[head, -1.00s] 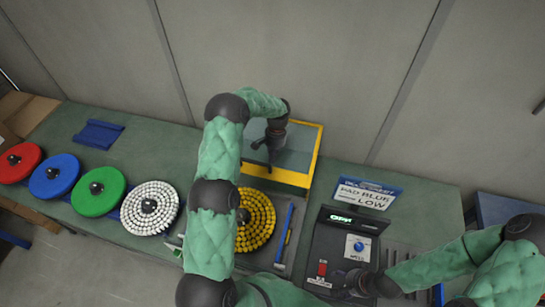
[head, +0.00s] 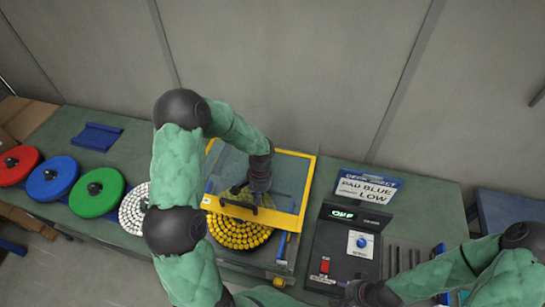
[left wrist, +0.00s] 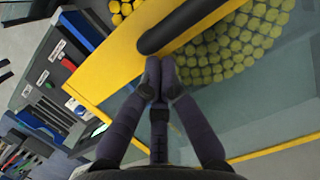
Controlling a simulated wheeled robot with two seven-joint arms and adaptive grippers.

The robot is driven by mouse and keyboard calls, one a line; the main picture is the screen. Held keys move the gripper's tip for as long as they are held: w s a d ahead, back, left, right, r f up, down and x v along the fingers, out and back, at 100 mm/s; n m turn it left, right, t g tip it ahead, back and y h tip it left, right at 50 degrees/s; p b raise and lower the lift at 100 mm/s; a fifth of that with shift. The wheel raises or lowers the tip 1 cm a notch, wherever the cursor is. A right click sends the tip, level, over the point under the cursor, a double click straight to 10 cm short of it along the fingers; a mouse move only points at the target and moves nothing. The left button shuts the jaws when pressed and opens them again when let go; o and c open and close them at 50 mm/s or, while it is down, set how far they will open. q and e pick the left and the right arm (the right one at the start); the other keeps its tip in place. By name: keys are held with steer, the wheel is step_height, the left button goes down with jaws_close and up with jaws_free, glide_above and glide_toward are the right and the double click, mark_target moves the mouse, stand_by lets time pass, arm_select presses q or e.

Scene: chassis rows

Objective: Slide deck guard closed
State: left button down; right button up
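The deck guard (head: 304,190) is a clear panel in a yellow frame. In the head view it covers the far part of the yellow-studded disc (head: 238,238), whose near part is uncovered. A black handle (head: 237,205) sits on its front yellow bar; it also shows in the left wrist view (left wrist: 190,22). My left gripper (head: 243,190) is just behind the handle. In the left wrist view its fingertips (left wrist: 160,78) are together with nothing between them, close to the handle; contact is unclear. My right gripper (head: 350,292) is by the control panel, its fingers unclear.
The control panel (head: 340,262) has a lit display, a blue knob (head: 360,243) and a red switch (head: 324,265). A sign (head: 366,189) stands behind it. White, green (head: 97,192), blue and red discs line the left. A blue tool lies right of the yellow disc.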

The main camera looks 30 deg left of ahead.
arm_select(q)
steer(key=s+d+b, duration=0.2)
steer(key=s+d, duration=0.1)
steer(key=s, duration=0.9)
steer(key=shift+s+b, duration=0.4)
arm_select(e)
step_height(320, 180, down, 3)
steer(key=shift+f, duration=0.1)
steer(key=shift+w+a, duration=0.1)
steer(key=shift+w, duration=0.9)
arm_select(q)
steer(key=w+r, duration=0.6)
steer(key=r, duration=0.4)
steer(key=shift+r, duration=0.25)
arm_select(e)
steer(key=shift+s+r, duration=0.2)
steer(key=shift+s, duration=0.15)
arm_select(q)
steer(key=shift+w+a, duration=0.1)
